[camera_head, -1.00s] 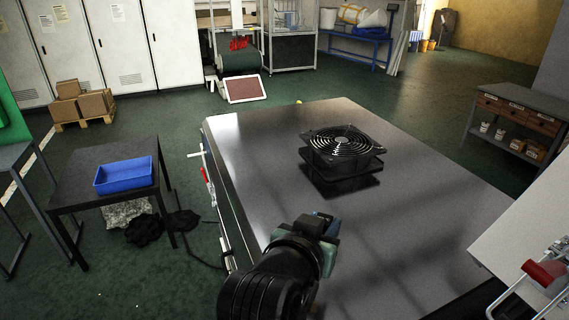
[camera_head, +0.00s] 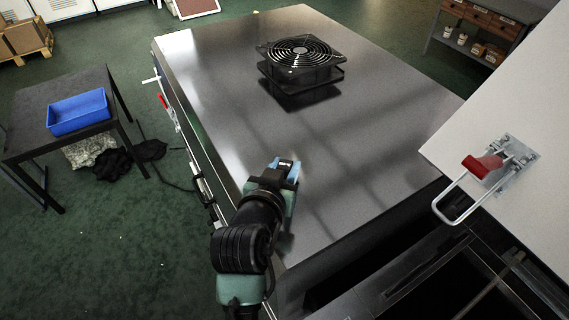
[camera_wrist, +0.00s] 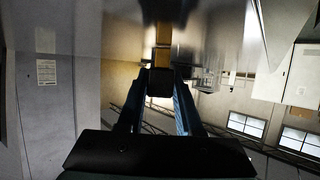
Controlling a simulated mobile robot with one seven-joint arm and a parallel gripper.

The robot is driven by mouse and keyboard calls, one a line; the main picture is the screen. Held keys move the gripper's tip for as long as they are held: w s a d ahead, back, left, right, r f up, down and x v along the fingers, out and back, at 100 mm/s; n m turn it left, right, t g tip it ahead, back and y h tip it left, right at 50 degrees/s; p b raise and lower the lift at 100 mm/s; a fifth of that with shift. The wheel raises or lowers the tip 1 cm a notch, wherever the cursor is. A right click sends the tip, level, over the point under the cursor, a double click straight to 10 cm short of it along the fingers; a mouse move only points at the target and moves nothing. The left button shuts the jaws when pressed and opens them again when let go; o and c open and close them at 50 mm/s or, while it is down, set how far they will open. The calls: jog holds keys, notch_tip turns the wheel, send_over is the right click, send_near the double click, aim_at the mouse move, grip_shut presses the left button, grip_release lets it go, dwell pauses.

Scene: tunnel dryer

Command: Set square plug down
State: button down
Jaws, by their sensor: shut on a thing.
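My gripper (camera_head: 287,168) is low over the near left part of the grey metal top (camera_head: 350,150) of the dryer. In the wrist view, the two blue fingers of my gripper (camera_wrist: 161,92) are closed on a small dark block (camera_wrist: 160,83), which appears to be the square plug. Its shape is mostly in shadow there. In the head view my gripper largely hides the plug, and I cannot tell whether it touches the metal top.
A black fan unit (camera_head: 302,62) stands on the metal top, beyond my gripper. A white panel with a red-handled clamp (camera_head: 482,165) is at right, above a dark opening. A blue bin (camera_head: 79,113) sits on a dark side table (camera_head: 52,140) at left. The top around my gripper is clear.

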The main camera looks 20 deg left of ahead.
jog(key=c, duration=1)
grip_release()
jog(key=shift+f, duration=0.15)
jog(key=o, duration=0.4)
jog(key=shift+r, duration=0.25)
jog(key=b+v, duration=0.2)
jog(key=v, duration=1)
jog(key=shift+b, duration=0.3)
